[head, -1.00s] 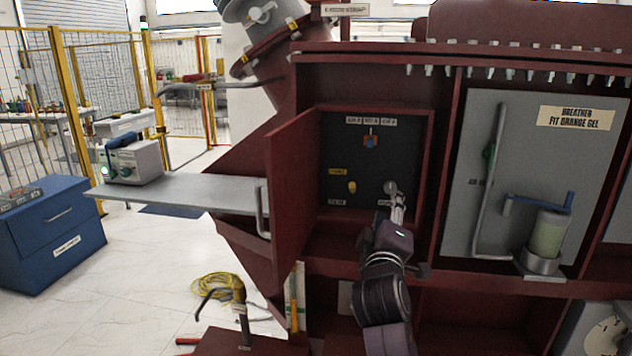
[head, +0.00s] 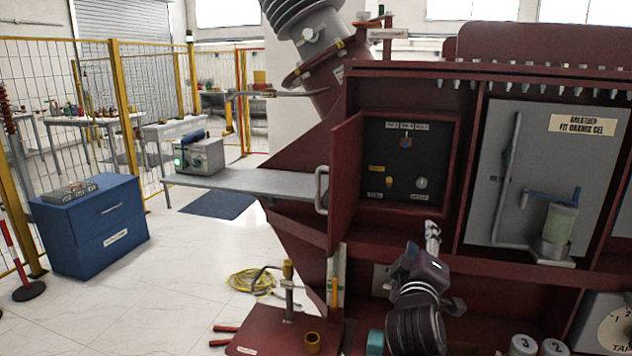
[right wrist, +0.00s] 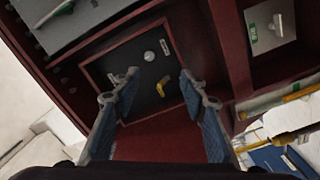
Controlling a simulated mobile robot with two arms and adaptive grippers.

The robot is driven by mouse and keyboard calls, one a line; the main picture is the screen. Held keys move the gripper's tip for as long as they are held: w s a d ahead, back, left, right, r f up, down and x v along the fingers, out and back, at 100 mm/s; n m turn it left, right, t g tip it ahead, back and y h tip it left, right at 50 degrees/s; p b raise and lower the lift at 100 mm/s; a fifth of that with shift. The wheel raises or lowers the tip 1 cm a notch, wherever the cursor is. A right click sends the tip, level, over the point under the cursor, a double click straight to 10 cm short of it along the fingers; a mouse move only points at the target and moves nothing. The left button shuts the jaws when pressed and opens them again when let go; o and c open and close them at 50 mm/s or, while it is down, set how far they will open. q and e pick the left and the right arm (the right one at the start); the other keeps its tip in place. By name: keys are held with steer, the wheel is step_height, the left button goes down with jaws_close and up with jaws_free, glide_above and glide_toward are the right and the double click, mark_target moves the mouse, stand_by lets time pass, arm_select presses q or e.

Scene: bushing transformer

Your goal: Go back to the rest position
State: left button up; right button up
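My right gripper (head: 432,238) is in front of the dark red transformer (head: 480,235), just below the open control box. In the right wrist view my right gripper (right wrist: 160,110) has its two fingers wide apart with nothing between them. The black control panel (head: 405,150) carries a yellow switch (head: 377,169), a round grey knob (head: 421,183) and a small red and blue part at the top. The yellow switch (right wrist: 161,87) and the knob (right wrist: 149,56) also show in the right wrist view, beyond the fingers. The box door (head: 345,185) stands open to the left. My left gripper is out of view.
A grey shelf (head: 255,181) with a test device (head: 200,154) sticks out left of the transformer. A blue cabinet (head: 95,225) stands on the floor at left. A breather (head: 558,225) is at right. Jars (head: 523,345) stand low at right. Floor at left is mostly clear.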

steer(key=s+d+f+m+g+y, duration=0.1)
steer(key=s+f+g, duration=0.1)
steer(key=s+f, duration=0.55)
steer(key=s+f+m+g+y, duration=0.1)
steer(key=s+f+m+g, duration=0.2)
steer(key=f, duration=0.7)
steer(key=s+d+f+g+y, duration=0.1)
steer(key=s+f+g, duration=0.1)
steer(key=s+f, duration=0.55)
steer(key=s+a+f+m+g+y, duration=0.15)
steer(key=s+f, duration=0.25)
steer(key=s, duration=0.4)
steer(key=s+a+f+g+y, duration=0.1)
steer(key=s+f+g, duration=0.2)
steer(key=s, duration=0.5)
steer(key=s+a+f+m+g+y, duration=0.15)
steer(key=s+f, duration=0.25)
steer(key=s, duration=0.4)
step_height(320, 180, down, 27)
steer(key=s+g+h, duration=0.1)
steer(key=s+g, duration=0.1)
steer(key=s, duration=0.1)
steer(key=s+d+f+g, duration=0.1)
steer(key=s+d+f, duration=0.2)
steer(key=s+f, duration=1.2)
steer(key=shift+s+d+f+n, duration=0.15)
steer(key=shift+s+f+n, duration=0.2)
steer(key=shift+s, duration=0.3)
steer(key=shift+r, duration=0.1)
